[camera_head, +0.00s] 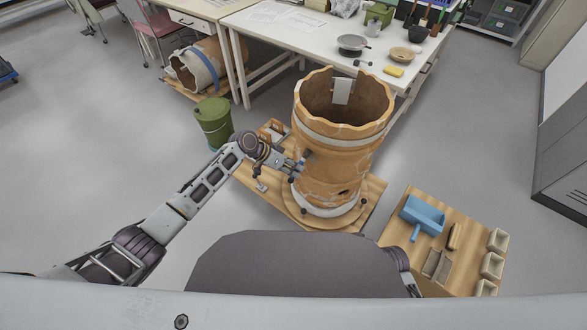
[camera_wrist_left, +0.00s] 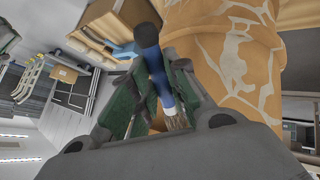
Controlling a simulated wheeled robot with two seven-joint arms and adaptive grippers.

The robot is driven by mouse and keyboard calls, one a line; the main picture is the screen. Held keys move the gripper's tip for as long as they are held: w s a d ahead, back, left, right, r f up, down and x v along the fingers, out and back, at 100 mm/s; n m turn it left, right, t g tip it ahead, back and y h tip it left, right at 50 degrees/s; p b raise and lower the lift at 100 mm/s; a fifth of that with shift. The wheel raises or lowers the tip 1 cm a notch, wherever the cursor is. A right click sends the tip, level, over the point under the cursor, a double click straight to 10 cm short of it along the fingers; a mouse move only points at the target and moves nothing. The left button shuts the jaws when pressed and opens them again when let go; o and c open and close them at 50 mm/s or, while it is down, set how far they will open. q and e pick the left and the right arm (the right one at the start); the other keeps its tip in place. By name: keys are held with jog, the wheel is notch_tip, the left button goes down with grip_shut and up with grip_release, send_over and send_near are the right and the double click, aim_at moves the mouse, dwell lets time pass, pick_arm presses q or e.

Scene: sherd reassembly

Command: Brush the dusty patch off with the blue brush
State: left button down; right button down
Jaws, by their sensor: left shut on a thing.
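A large orange clay vessel (camera_head: 335,165) stands on a wooden base, with pale bands and a jagged, open rim. My left gripper (camera_head: 297,170) is at its left side, low on the wall. In the left wrist view the gripper (camera_wrist_left: 155,88) is shut on the blue brush (camera_wrist_left: 152,62), whose dark blue handle runs between the fingers. Its grey-brown bristles (camera_wrist_left: 176,122) show near the gripper's palm. The vessel wall (camera_wrist_left: 195,15) is close beside the brush and carries pale irregular marks (camera_wrist_left: 238,50); I cannot tell whether these are the dusty patch, or whether brush and wall touch.
A green bucket (camera_head: 213,122) stands left of the vessel. A wooden board at right holds a blue dustpan-like tray (camera_head: 422,214) and small pale boxes (camera_head: 492,265). Floor is open at left.

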pick_arm(q)
jog(key=shift+s, duration=0.1)
jog(key=shift+s+a+r+p, duration=0.1)
jog(key=shift+s+a+p, duration=0.6)
jog(key=shift+s+p, duration=0.25)
jog(key=shift+s+a+p, duration=1.1)
jog(key=shift+s, duration=0.3)
jog(key=shift+s+a+p, duration=0.9)
jog(key=shift+s+p, duration=0.05)
jog(key=shift+s, duration=0.25)
jog(key=shift+f, duration=0.2)
